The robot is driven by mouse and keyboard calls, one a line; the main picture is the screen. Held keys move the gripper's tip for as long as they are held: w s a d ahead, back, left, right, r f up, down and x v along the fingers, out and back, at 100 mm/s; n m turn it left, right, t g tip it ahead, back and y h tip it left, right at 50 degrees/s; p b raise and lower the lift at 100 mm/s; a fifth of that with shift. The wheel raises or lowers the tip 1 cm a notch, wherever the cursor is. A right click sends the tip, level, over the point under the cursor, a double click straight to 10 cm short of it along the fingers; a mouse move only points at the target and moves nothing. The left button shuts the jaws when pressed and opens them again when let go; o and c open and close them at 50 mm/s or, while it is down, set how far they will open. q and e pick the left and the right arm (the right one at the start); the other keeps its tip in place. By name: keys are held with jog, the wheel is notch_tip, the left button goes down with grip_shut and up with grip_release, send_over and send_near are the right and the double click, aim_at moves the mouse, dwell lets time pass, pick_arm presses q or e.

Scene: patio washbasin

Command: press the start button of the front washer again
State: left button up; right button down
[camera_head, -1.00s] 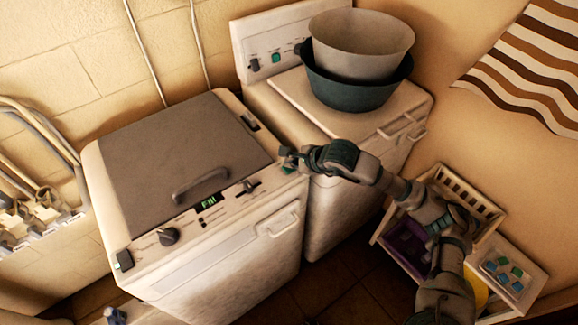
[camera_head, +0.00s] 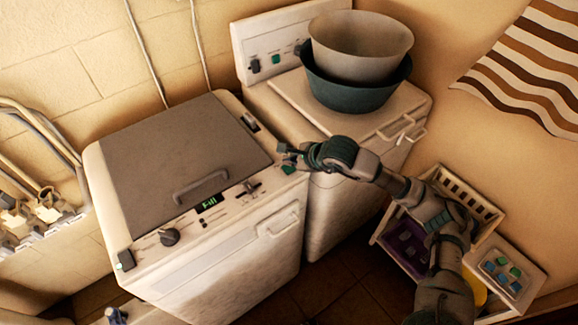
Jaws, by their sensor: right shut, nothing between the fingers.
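The front washer (camera_head: 225,262) stands at the centre left with its dark lid (camera_head: 185,150) shut. Its control panel has a dark knob (camera_head: 169,237) and a small display (camera_head: 209,203) that reads "Fill" in green. A small green button (camera_head: 289,169) is at the panel's right end. My right gripper (camera_head: 285,156) is shut and empty, just above and beside this button; I cannot tell whether it touches it. My left gripper is not in view.
A second washer (camera_head: 262,95) stands behind, with a teal basin (camera_head: 355,94) and a pale tub (camera_head: 360,45) stacked on it. A crate (camera_head: 465,190) and a tray with small blocks (camera_head: 522,262) are at the right. Pipes and taps (camera_head: 40,205) are at the left.

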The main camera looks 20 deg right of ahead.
aim_at(290, 169)
jog(key=shift+r, duration=0.1)
jog(key=shift+r+p, duration=1.3)
jog(key=shift+r, duration=1.15)
